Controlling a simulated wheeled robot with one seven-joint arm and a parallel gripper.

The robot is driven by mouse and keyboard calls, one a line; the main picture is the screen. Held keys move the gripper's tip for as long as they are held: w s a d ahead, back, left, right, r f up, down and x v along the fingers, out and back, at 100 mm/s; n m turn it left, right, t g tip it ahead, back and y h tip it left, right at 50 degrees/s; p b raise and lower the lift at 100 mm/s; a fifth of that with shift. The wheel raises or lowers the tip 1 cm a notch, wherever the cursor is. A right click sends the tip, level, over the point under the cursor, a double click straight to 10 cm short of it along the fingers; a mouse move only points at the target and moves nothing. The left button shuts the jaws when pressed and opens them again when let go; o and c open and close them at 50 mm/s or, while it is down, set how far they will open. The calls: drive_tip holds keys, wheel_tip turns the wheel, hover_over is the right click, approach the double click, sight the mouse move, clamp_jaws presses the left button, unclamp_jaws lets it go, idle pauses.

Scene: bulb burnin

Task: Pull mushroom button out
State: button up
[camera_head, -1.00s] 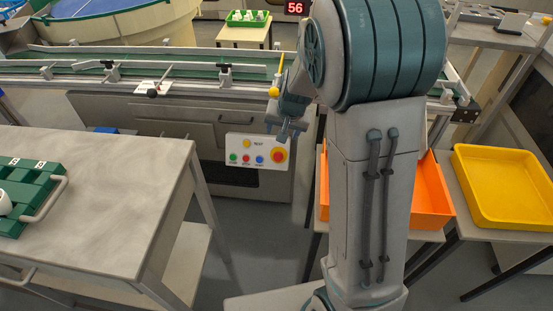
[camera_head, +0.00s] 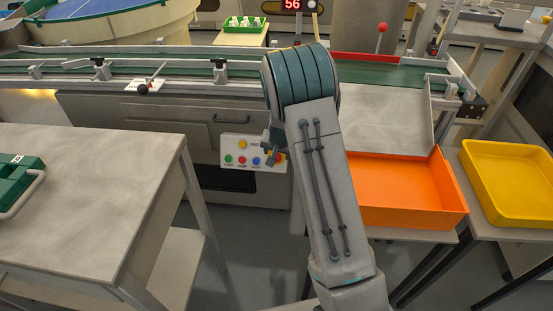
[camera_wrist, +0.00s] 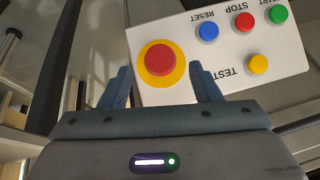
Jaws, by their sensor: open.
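The mushroom button (camera_wrist: 160,60) is a red cap on a yellow ring at one end of a white control panel (camera_wrist: 185,93). In the wrist view it lies just beyond and between the fingertips of my gripper (camera_wrist: 163,80), which is open and empty. I cannot tell how deep the gap to the cap is. In the head view the panel (camera_head: 233,140) is on the front of the conveyor cabinet, and my gripper (camera_head: 272,152) is at its right end, covering most of the red button (camera_head: 281,157).
The panel also has a green START (camera_wrist: 278,14), a red STOP (camera_wrist: 244,22), a blue RESET (camera_wrist: 208,31) and a yellow TEST button (camera_wrist: 257,64). An orange bin (camera_head: 410,190) and a yellow tray (camera_head: 510,185) stand right. A grey table (camera_head: 90,180) stands left.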

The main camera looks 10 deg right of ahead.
sight(277, 155)
drive_tip(key=shift+b+x, duration=0.3)
drive_tip(key=shift+x, duration=1.35)
clamp_jaws()
drive_tip(key=shift+s+a+r, duration=0.15)
drive_tip(key=shift+s+r, duration=0.2)
drive_tip(key=shift+s, duration=0.15)
unclamp_jaws()
drive_tip(key=p+v, duration=0.4)
drive_tip(key=v, duration=1)
drive_tip(key=shift+f, duration=0.15)
